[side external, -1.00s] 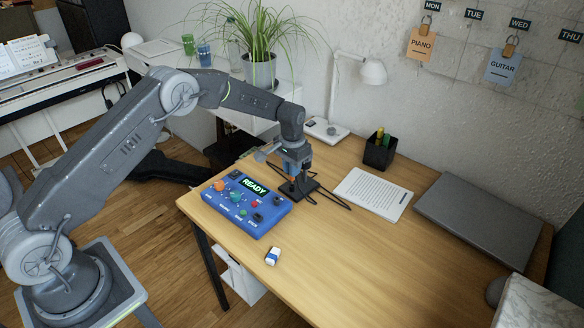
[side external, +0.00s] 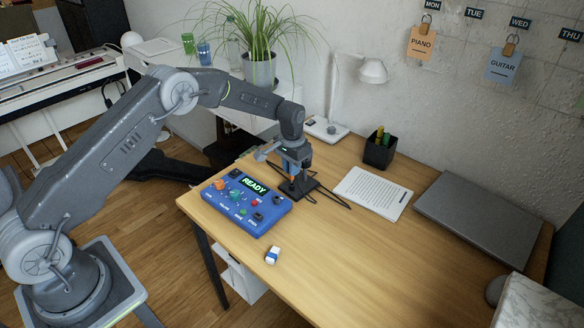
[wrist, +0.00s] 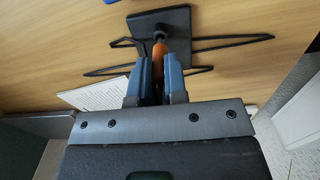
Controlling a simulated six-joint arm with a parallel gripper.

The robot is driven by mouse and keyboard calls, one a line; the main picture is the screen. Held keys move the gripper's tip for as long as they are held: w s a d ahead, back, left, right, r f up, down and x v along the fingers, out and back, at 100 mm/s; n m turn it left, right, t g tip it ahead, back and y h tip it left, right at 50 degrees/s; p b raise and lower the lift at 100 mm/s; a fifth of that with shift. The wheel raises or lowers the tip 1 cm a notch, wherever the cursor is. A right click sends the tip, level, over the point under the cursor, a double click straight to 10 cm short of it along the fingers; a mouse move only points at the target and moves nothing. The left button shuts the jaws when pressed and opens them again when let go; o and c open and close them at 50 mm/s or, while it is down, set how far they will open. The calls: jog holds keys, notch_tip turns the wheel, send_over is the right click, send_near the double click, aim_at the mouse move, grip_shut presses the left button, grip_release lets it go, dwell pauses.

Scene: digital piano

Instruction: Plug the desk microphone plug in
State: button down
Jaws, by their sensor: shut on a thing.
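An orange plug (wrist: 159,56) is between the two blue fingers of my gripper (wrist: 158,70), which are shut on it. In the side external view my gripper (side external: 294,176) is over a black stand base (side external: 310,190) at the back of the desk, and a bit of orange shows by its tips. Black cable loops (wrist: 105,70) spread out on both sides of the base. The plug's tip is hidden, and I cannot tell whether it touches the base. The blue box (side external: 247,212) with a READY display, knobs and buttons lies left of my gripper.
A blue and white eraser (side external: 273,256) lies in front of the box. A printed sheet (side external: 373,194), a pen cup (side external: 380,151), a closed laptop (side external: 477,211) and a white lamp (side external: 328,129) are to the right and behind. The front middle of the wooden desk is clear.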

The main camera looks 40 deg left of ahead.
jog(key=shift+f, duration=0.35)
dwell(0.7)
jog(key=shift+r, duration=0.1)
jog(key=shift+r, duration=0.25)
jog(key=shift+s+a+r, duration=0.1)
jog(key=shift+s+r, duration=0.25)
jog(key=shift+s, duration=0.2)
jog(key=s+r, duration=0.2)
jog(key=s, duration=0.7)
jog(key=s+r, duration=0.3)
jog(key=s, duration=0.6)
jog(key=w+a+r, duration=0.5)
jog(key=a+r, duration=0.1)
jog(key=a, duration=0.2)
jog(key=shift+n, duration=0.3)
jog(key=shift+w+d+f, duration=0.95)
jog(key=shift+d+f, duration=0.7)
jog(key=shift+f, duration=0.15)
jog(key=shift+w+d+f, duration=0.95)
jog(key=shift+d+f, duration=0.7)
jog(key=shift+f, duration=0.1)
jog(key=shift+w+d+f, duration=0.95)
jog(key=shift+d+f, duration=0.7)
jog(key=shift+f, duration=0.15)
jog(key=shift+f, duration=0.15)
